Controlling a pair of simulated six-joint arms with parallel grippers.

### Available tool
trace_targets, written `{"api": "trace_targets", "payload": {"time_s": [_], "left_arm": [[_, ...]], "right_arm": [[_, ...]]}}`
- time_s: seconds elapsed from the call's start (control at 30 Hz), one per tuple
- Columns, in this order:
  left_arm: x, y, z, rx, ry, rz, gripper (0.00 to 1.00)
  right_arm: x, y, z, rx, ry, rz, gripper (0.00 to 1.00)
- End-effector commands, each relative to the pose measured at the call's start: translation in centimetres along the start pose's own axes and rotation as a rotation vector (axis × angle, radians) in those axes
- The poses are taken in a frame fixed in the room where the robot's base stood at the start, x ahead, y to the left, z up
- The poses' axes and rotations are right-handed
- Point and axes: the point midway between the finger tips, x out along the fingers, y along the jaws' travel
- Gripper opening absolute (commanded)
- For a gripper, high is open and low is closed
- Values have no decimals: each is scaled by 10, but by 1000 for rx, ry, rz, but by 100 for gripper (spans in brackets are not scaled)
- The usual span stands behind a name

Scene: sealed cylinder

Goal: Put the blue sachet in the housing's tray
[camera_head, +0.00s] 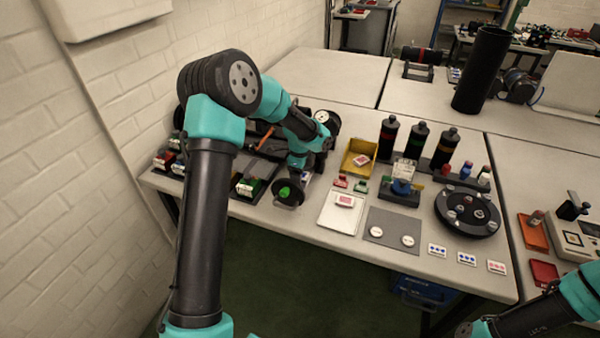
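My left gripper (301,166) is low over the table's left half, beside a dark disc with a green top (284,192). A small pale and bluish item (307,177) shows at its fingers; I cannot tell whether it is the blue sachet or whether the fingers hold it. The fingers are too small and dark to show open or shut. I cannot single out the housing's tray with certainty. A large black open cylinder (483,72) stands upright at the back right. My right arm enters at the lower right; its gripper is out of view.
A white plate (330,216) bears another packet. Three dark bottles (418,142), a clear and blue fixture (401,187) and a black round turntable (450,224) stand to the right. Marked cards (466,258) lie along the front edge.

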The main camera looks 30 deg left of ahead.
Motion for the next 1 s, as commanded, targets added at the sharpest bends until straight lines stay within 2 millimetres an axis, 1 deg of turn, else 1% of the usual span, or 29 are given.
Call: {"api": "trace_targets", "payload": {"time_s": [0.27,0.37,0.47,0.57,0.9,1.0], "left_arm": [[-2,0,0,0,0,-1,72],[-7,0,0,0,0,-2,72],[-17,-1,0,-1,0,-3,72],[-32,-1,0,1,0,-4,72],[-96,0,0,-1,0,-3,72],[-109,-1,0,-1,0,-1,72]], "right_arm": [[0,0,0,0,0,0,92],[0,0,0,0,0,0,92],[0,0,0,0,0,0,92],[0,0,0,0,0,0,92],[0,0,0,0,0,0,92],[0,0,0,0,0,0,92]]}}
